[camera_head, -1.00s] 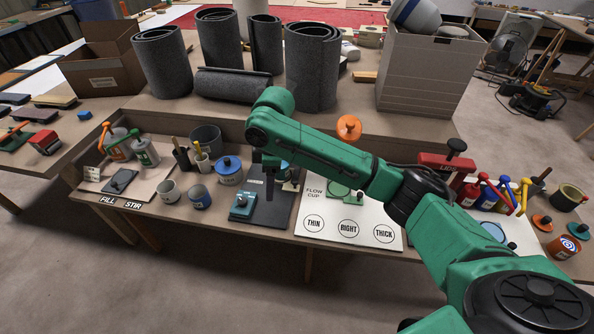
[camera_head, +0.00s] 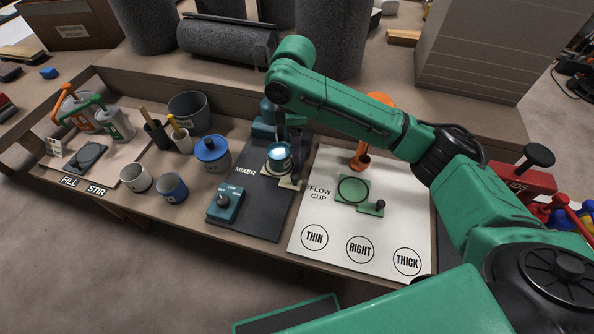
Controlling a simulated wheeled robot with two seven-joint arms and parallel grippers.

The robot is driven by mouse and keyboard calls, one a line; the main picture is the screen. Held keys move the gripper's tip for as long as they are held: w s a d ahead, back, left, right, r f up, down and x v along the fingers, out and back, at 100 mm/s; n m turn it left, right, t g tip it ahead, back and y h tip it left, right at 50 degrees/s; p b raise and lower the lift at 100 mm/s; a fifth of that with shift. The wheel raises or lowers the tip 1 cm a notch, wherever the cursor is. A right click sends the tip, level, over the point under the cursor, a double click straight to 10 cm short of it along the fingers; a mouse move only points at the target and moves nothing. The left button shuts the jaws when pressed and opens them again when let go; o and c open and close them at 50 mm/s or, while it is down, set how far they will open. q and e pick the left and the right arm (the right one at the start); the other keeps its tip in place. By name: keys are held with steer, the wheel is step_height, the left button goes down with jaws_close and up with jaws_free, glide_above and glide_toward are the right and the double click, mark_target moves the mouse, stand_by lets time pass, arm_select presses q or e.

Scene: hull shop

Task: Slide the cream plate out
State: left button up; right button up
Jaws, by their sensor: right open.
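The cream plate (camera_head: 289,184) shows as a small pale piece at the mixer, on the right side of the dark mixer mat (camera_head: 262,213). A small cup (camera_head: 278,164) with a bright, pale top stands at the plate, under the teal mixer head (camera_head: 267,122); I cannot tell whether it rests on the plate. My right gripper (camera_head: 296,152) points down beside the cup, above and behind the plate's visible end. It is open, and its fingers are small and partly merge with the dark mixer. My left gripper is out of view.
The white flow-cup board (camera_head: 330,235) lies right of the mixer, with a green ring stand and orange holder (camera_head: 361,160). A teal dial box (camera_head: 225,204) sits on the mat's front. A blue lidded pot (camera_head: 212,154) and cups stand left.

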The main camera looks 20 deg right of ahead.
mark_target(295, 177)
step_height(295, 177, down, 12)
steer(key=shift+f+b, duration=0.1)
steer(key=shift+b, duration=0.55)
steer(key=shift+f, duration=0.2)
jaws_close()
steer(key=shift+r, duration=0.1)
stand_by(0.5)
steer(key=s+a+p, duration=0.1)
steer(key=s+p, duration=0.2)
steer(key=s+a+r+p, duration=0.1)
steer(key=p, duration=0.1)
steer(key=shift+s+a, duration=0.15)
steer(key=shift+a, duration=0.15)
steer(key=s+a+p, duration=0.1)
steer(key=s+p, duration=0.1)
steer(key=s+a+p, duration=0.1)
steer(key=s+a, duration=0.1)
steer(key=s, duration=0.1)
steer(key=s+a+p, duration=0.2)
steer(key=s, duration=0.1)
steer(key=shift+a+f+p, duration=0.15)
steer(key=shift+f+p, duration=0.15)
steer(key=shift+f, duration=0.1)
steer(key=shift+s+f, duration=0.2)
